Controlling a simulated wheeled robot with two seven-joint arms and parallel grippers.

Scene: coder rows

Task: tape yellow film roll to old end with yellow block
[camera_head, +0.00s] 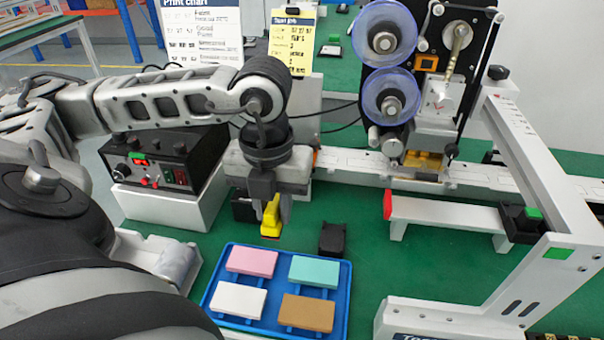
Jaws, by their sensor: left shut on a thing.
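My left gripper (270,200) points down above the green table and is shut on a yellow block (270,216). The block hangs between the fingers, just behind the blue tray, with a darker orange-brown lower edge. Two clear blue-purple reels (384,42) and (390,97) are mounted on the black upright panel of the coder, right of the gripper. A yellow part (423,161) sits low in the coder head, over the white rail. I cannot make out a yellow film roll or an old film end. My right gripper is out of view.
A blue tray (210,296) holds pink, mint, white and brown blocks. A small black block (332,239) stands behind it. A control box (160,158) is at left. A white bench (445,212) and a white frame (540,170) stand at right.

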